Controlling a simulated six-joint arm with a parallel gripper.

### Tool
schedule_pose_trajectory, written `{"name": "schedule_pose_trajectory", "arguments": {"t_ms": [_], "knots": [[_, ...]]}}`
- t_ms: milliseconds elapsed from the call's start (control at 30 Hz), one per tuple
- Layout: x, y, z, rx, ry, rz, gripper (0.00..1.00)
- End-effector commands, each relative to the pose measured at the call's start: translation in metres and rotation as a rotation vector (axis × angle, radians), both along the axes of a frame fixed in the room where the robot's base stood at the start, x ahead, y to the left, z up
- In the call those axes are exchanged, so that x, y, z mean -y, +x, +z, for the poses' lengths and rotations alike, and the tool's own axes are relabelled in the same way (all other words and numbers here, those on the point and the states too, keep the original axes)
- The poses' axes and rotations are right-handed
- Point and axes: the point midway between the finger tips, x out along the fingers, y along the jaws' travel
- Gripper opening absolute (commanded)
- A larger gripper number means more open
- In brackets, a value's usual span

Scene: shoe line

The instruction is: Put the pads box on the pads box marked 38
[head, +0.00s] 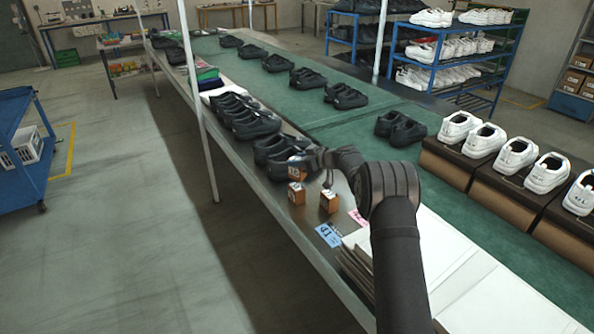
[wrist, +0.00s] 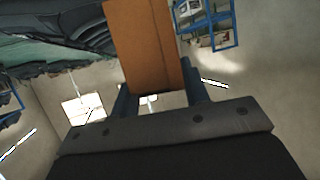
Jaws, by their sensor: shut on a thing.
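My gripper (head: 303,161) is at the near edge of the work table, in front of a row of black shoes. It is shut on a small orange-brown pads box (head: 295,172), which also shows between the fingers in the wrist view (wrist: 145,48). Two similar small boxes stand on the table: a left one (head: 297,193) and a right one (head: 329,202), each with a pale label. The held box appears directly above the left box; whether they touch I cannot tell. The label numbers are too small to read for certain.
Black shoes (head: 270,149) stand close behind the gripper. A blue card (head: 328,235) and a pink card (head: 357,217) lie nearer on the table. White shoes (head: 516,156) on brown boxes stand to the right. A thin upright post (head: 197,100) rises at the table's left edge.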

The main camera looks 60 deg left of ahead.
Motion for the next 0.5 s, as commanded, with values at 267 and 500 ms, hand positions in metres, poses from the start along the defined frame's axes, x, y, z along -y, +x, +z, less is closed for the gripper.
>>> {"name": "schedule_pose_trajectory", "arguments": {"t_ms": [267, 500], "knots": [[-0.003, -0.002, -0.025, -0.002, -0.002, -0.001, 0.18], [-0.003, -0.002, -0.042, 0.000, 0.001, -0.001, 0.18]]}}
